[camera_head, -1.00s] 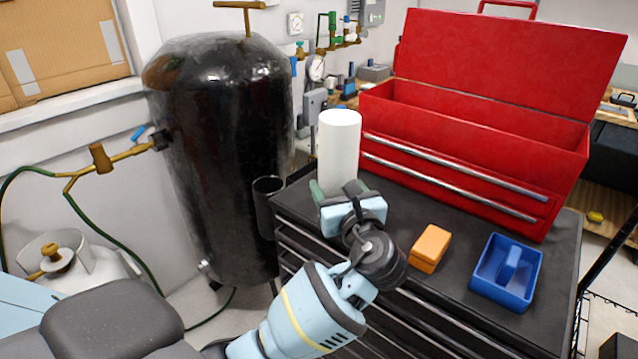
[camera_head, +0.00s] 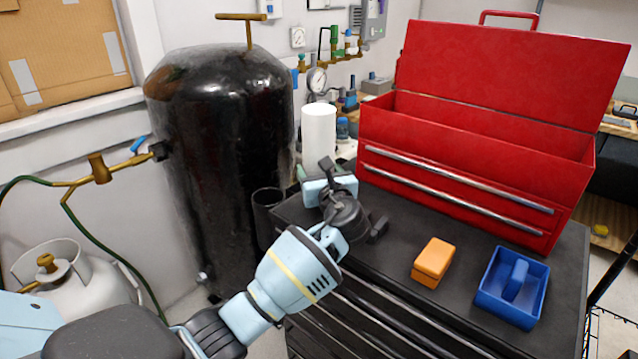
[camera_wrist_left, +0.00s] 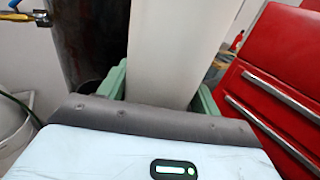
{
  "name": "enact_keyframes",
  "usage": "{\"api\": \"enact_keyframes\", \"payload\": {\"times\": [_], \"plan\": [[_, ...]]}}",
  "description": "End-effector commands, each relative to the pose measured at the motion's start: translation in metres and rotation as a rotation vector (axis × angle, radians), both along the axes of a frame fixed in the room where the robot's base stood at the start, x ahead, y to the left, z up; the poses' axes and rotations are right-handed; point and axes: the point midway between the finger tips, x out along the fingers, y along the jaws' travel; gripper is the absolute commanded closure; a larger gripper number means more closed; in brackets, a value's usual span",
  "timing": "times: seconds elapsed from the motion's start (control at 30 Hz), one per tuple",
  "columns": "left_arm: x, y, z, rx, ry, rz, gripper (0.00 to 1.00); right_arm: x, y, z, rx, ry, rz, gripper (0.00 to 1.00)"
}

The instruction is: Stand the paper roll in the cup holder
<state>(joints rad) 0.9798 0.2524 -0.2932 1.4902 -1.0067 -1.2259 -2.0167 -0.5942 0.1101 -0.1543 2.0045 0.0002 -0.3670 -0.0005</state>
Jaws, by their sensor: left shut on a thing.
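The white paper roll (camera_head: 319,132) stands upright in the head view, above the back left corner of the black cabinet top. My left gripper (camera_head: 322,168) is shut on its lower part; the wrist hides the roll's bottom end. In the left wrist view the roll (camera_wrist_left: 178,50) rises between the two green fingers (camera_wrist_left: 162,95). The cup holder (camera_head: 266,208) is a dark, open-topped cup at the cabinet's left side, below and left of the roll. The roll is apart from it. My right gripper is not in view.
A red open toolbox (camera_head: 470,175) stands at the back of the cabinet top (camera_head: 395,255). An orange box (camera_head: 433,261) and a blue caddy (camera_head: 492,300) lie to the right. A tall black tank (camera_head: 215,150) stands just behind and left of the cup holder.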

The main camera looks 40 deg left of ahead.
Motion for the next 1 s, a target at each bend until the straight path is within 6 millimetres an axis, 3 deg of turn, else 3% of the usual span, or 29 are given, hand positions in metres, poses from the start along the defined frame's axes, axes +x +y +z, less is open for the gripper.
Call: {"api": "enact_keyframes", "payload": {"times": [0.2,0.63,0.67,0.7,0.8,1.0], "plan": [[0.0,-0.001,-0.03,0.002,0.005,-0.002,0.63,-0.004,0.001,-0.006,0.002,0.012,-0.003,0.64],[0.0,-0.001,-0.035,0.0,0.001,-0.001,0.63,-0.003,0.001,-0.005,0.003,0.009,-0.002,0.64],[0.0,-0.001,-0.035,-0.001,0.002,-0.001,0.32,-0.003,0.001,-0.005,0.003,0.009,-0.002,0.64],[0.0,-0.001,-0.035,-0.001,0.002,-0.001,0.27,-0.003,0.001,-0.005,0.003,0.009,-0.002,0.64],[0.0,-0.001,-0.035,0.0,0.003,-0.001,0.14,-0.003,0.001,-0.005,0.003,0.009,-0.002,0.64],[0.0,-0.001,-0.035,0.0,0.003,-0.001,0.14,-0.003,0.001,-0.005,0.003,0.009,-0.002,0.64]]}}
